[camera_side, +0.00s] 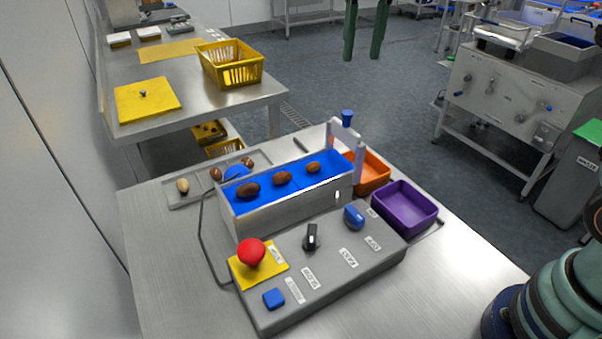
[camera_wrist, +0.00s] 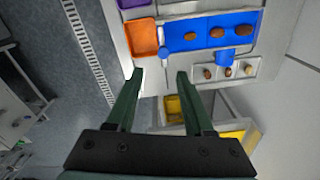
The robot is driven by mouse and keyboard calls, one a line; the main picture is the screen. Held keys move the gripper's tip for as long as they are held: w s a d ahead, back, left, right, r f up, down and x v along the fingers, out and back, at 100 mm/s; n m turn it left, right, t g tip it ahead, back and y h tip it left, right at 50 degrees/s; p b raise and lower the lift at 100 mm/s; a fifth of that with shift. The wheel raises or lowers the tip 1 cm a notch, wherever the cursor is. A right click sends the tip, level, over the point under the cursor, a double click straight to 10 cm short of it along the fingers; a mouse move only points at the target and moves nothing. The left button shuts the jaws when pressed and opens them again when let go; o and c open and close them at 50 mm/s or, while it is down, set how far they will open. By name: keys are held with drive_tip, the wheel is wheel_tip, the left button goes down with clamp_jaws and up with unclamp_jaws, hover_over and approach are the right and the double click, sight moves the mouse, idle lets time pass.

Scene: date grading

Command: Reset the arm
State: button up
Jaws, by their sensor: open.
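My gripper (camera_wrist: 159,77) is open and empty, its two dark green fingers apart in the wrist view. In the side view, its fingers (camera_side: 362,57) hang at the top edge, high and clear of the work table. The blue belt (camera_side: 327,178) carries several brown dates, including one near its left end (camera_side: 248,190). The orange bin (camera_side: 373,172) and purple bin (camera_side: 407,208) stand at the belt's right end, with no dates visible inside. A grey tray (camera_side: 177,202) behind the belt holds several dates.
The control box has a red button (camera_side: 251,252), a black switch (camera_side: 311,237), a blue knob (camera_side: 354,215) and a blue button (camera_side: 274,298). A yellow basket (camera_side: 231,64) stands on the rear table. The front of the steel work table is clear.

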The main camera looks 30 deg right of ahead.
drive_tip(key=s+d+f+n+t, duration=0.1)
drive_tip(key=s+d+f+t, duration=0.1)
drive_tip(key=s, duration=0.7)
drive_tip(key=s+d+f+n+t, duration=0.1)
drive_tip(key=s+d+f+t, duration=0.2)
drive_tip(key=s, duration=0.6)
drive_tip(key=shift+f+n, duration=0.4)
drive_tip(key=shift+f, duration=0.55)
